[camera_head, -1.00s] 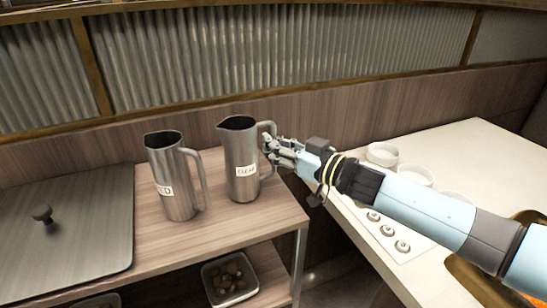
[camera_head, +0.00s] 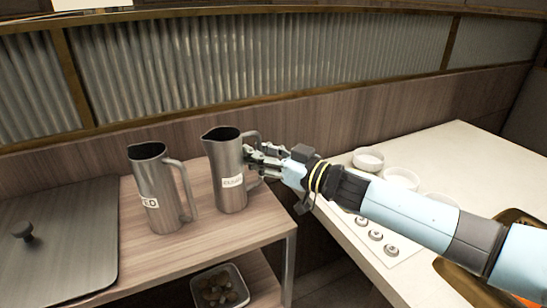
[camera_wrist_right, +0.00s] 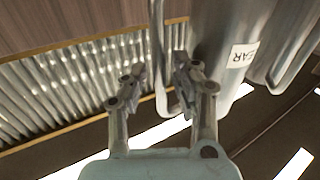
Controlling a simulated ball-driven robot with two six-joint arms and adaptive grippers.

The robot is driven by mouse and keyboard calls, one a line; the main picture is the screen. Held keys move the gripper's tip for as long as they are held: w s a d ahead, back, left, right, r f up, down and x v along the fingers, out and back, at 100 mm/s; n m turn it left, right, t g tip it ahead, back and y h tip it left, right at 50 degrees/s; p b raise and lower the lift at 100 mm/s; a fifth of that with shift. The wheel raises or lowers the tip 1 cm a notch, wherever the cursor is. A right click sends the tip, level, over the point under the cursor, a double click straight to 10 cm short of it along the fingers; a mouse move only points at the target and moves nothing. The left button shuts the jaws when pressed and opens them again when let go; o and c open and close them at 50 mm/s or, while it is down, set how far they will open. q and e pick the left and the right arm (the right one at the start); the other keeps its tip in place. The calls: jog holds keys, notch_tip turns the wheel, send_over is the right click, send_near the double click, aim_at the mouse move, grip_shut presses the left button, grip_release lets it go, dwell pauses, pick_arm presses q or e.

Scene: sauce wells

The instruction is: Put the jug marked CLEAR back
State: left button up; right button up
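The steel jug marked CLEAR (camera_head: 229,199) stands upright on the wooden counter, its handle facing right. It also shows in the right wrist view (camera_wrist_right: 222,50), with its label partly legible. My right gripper (camera_head: 257,159) is at the jug's handle. In the right wrist view, its two fingers (camera_wrist_right: 158,75) are spread apart with the handle running between them; no firm closing on it shows. My left gripper is in neither view.
A second steel jug (camera_head: 154,180), its label ending in ED, stands just left. A metal lid with a knob (camera_head: 60,250) lies further left. White bowls (camera_head: 368,159) stand on the pale counter (camera_head: 460,160) at right. A bin (camera_head: 219,289) sits on the shelf below.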

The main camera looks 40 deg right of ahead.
jog(key=v, duration=1.2)
jog(key=shift+r, duration=0.1)
